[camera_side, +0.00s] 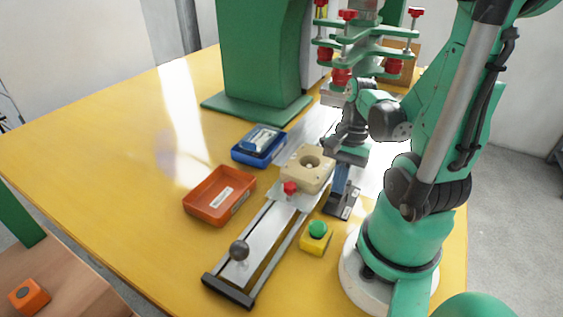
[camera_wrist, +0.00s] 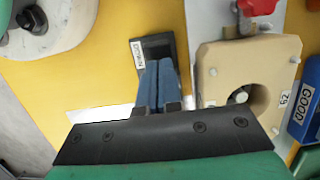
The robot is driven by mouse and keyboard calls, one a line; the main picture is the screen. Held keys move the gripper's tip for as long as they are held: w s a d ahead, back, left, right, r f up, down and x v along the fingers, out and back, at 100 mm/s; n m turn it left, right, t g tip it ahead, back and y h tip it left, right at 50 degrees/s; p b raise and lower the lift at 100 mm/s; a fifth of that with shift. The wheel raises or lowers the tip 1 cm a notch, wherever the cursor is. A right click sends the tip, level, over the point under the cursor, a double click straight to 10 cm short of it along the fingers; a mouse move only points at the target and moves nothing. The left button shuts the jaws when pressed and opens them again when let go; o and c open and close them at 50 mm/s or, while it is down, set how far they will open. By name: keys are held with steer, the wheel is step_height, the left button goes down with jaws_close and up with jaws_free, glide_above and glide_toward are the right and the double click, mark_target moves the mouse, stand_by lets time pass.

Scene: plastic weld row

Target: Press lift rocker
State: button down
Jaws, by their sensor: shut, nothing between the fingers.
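The lift rocker appears to be the small dark box with white labels (camera_side: 347,206) on the table, right of the slide rail. In the wrist view the dark box (camera_wrist: 156,42) shows beyond my fingertips, with a white label at its left. My gripper (camera_side: 339,191) points down at this box with its blue fingers together and empty. In the wrist view the shut fingers (camera_wrist: 160,65) overlap the near part of the box and hide its rocker face. I cannot tell whether the tips touch it.
A beige fixture (camera_side: 296,170) with a round hole sits on the slide rail, close beside my fingers. A red knob (camera_side: 290,188) and yellow box with green button (camera_side: 316,238) are near. Orange (camera_side: 190,205) and blue (camera_side: 236,153) trays lie left. The green press stands behind.

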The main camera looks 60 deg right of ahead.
mark_target(334, 196)
stand_by(0.4)
steer(key=shift+a+f+h, duration=0.25)
steer(key=shift+a+h, duration=0.1)
steer(key=shift+h, duration=0.45)
steer(key=shift+a+f, duration=0.15)
step_height(334, 196, up, 14)
steer(key=shift+a, duration=0.45)
stand_by(0.3)
steer(key=w+a+f+n+t, duration=0.1)
steer(key=w+a+n+t, duration=0.2)
steer(key=w+n, duration=0.3)
steer(key=w+a+f+n+t+h, duration=0.1)
steer(key=w+a+f+n+t, duration=0.1)
steer(key=w+a+n+t, duration=0.2)
steer(key=w+a+n, duration=0.1)
steer(key=w+n, duration=0.2)
steer(key=n, duration=0.4)
steer(key=shift+w+a+f+n, duration=0.15)
steer(key=shift+w+a+n, duration=0.15)
steer(key=shift+a+n, duration=0.1)
